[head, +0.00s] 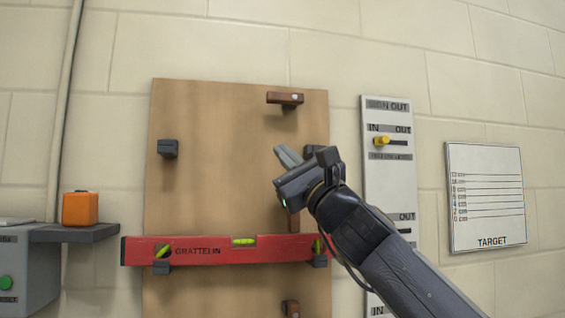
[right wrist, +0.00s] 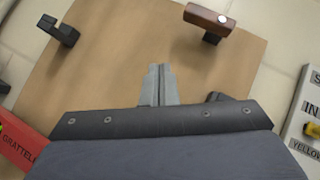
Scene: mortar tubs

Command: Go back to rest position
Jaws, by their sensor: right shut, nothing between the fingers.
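My right gripper (head: 287,156) is in front of the wooden board (head: 220,130), above the red level, with its arm coming in from the lower right. In the right wrist view its two grey fingers (right wrist: 158,86) are together with nothing between them. Behind it the board shows, with a brown wooden block (right wrist: 209,20) at the top and a dark hook (right wrist: 60,30) at upper left. My left gripper is in neither view.
A red level (head: 210,250) rests across dark brackets on the board. A white IN/OUT panel (head: 390,180) and a TARGET sheet (head: 486,195) are on the wall at right. An orange box (head: 80,209) stands on a grey shelf (head: 75,233) at left.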

